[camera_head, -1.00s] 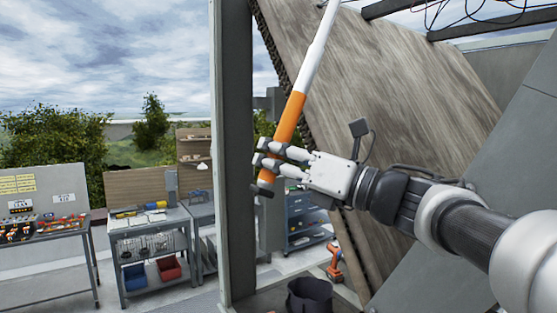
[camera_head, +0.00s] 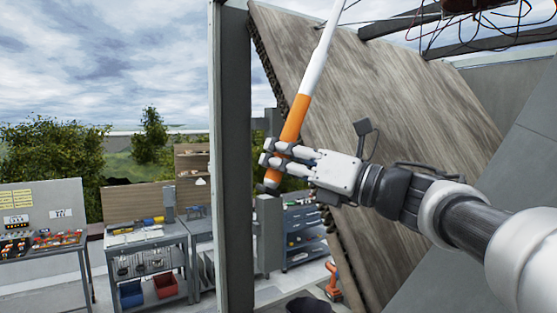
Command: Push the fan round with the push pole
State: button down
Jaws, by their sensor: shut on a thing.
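The push pole (camera_head: 315,72) is white above with an orange grip near its lower end. It leans up and slightly to the right, and its top runs out of the frame. My gripper (camera_head: 276,163) is shut around the pole near the bottom of the orange part, at the middle of the picture. I do not recognise the fan in this view.
A large wooden panel (camera_head: 370,110) leans behind my arm. A grey post (camera_head: 232,150) stands left of the pole. Cables (camera_head: 480,30) hang at top right. Workbenches (camera_head: 145,240) stand at the left. An orange drill (camera_head: 332,280) is low in the middle.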

aim_at(297, 133)
jog(key=shift+w+d+r+p, duration=0.2)
jog(key=shift+r+p, duration=0.25)
jog(key=shift+r, duration=0.35)
jog(key=shift+w+d+r+p, duration=0.15)
jog(key=shift+r+p, duration=0.35)
jog(key=shift+r, duration=0.25)
jog(key=shift+w+d+r+p, duration=0.2)
jog(key=shift+r+p, duration=0.25)
jog(key=shift+r, duration=0.35)
